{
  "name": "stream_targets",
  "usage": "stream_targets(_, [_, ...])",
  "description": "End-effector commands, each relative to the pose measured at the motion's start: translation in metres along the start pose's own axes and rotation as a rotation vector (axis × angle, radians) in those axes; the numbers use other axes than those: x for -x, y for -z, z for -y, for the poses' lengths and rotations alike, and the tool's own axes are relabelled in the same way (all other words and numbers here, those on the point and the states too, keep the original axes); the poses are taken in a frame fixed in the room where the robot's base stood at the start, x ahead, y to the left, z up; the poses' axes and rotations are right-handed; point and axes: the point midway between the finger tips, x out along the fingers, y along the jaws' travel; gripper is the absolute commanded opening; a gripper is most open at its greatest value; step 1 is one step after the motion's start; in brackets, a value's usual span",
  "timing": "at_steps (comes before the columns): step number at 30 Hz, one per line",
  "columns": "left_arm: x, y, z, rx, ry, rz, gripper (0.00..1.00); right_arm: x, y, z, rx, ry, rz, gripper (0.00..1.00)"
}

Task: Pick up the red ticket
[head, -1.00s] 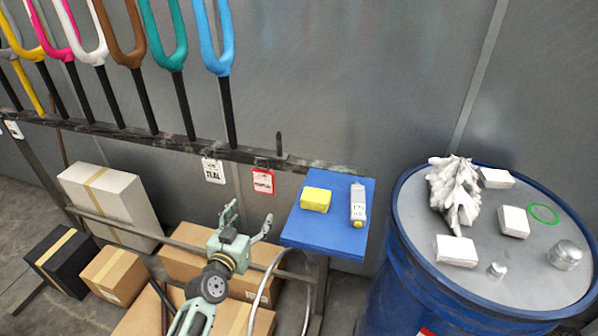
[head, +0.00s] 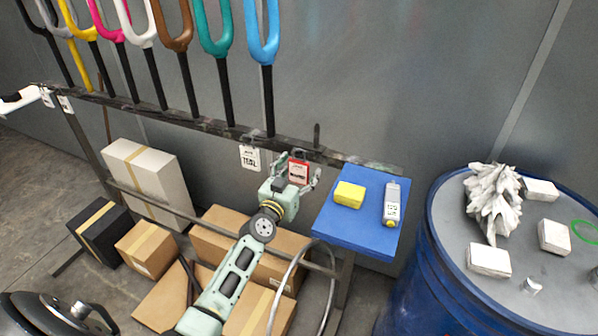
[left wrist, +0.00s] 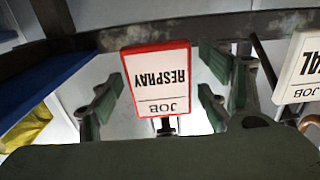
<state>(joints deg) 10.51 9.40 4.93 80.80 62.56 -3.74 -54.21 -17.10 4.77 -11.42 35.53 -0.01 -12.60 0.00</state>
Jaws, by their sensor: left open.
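The red ticket (head: 299,172) hangs from the dark rail, right of a white tag. In the left wrist view the red-bordered ticket (left wrist: 158,82) reads "JOB RESPRAY" upside down. My left gripper (head: 298,172) is open, with its fingers on either side of the ticket in the head view. In the left wrist view the left gripper (left wrist: 158,95) has a finger to each side of the ticket, with gaps between. Whether the ticket lies fully between the fingertips in depth is hard to tell. My right gripper is not in view.
Cardboard boxes (head: 215,240) stand below. A blue drum (head: 420,280) stands far right.

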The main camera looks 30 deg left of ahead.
Motion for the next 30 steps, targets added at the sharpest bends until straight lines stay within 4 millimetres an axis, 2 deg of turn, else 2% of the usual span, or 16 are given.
stream_targets(3, [0.0003,0.0001,0.0001,0.0,0.0,0.0,0.7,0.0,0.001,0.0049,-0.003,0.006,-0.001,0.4])
stream_targets(19, [0.0004,0.0003,0.0,0.0,0.0,-0.001,0.25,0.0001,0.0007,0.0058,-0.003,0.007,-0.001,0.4])
stream_targets(30, [0.0051,0.0067,-0.0005,0.002,0.0,-0.002,0.25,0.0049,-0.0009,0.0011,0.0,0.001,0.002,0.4])
